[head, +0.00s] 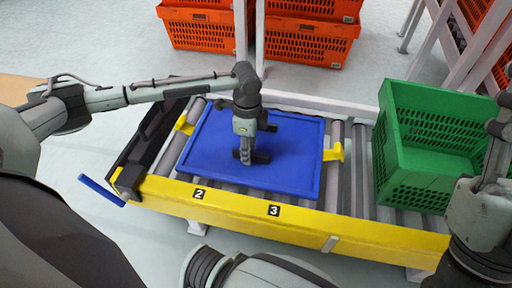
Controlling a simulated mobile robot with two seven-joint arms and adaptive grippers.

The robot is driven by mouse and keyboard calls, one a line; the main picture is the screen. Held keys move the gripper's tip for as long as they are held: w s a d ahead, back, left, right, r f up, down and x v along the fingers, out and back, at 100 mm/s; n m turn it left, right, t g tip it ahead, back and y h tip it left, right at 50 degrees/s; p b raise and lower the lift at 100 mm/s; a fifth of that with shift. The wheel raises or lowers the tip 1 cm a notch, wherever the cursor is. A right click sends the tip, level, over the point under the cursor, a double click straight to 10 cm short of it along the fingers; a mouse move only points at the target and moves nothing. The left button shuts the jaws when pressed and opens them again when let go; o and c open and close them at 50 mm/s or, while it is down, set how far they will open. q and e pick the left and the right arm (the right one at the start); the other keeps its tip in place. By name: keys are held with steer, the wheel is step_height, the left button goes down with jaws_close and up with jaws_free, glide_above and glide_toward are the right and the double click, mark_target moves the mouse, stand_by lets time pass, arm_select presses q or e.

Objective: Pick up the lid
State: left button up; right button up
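A flat blue lid (208,152) with a raised rim lies on the roller conveyor in the head view, between two yellow stops. My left gripper (250,158) is above the middle of the lid, pointing down. Its fingers are dark and small here, so I cannot tell whether they are open or shut, or whether they touch the lid. My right arm's lower part is at the right edge, in front of the green crate. The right gripper's fingers cannot be made out.
A green crate (402,186) stands on the conveyor to the right of the lid. A yellow rail (232,222) marked 2 and 3 runs along the conveyor's front. Orange totes (305,42) stand behind. A grey-white post (260,40) rises behind the lid.

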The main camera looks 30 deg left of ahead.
arm_select(q)
steer(key=shift+f, duration=0.25)
jaws_close()
steer(key=shift+w, duration=0.1)
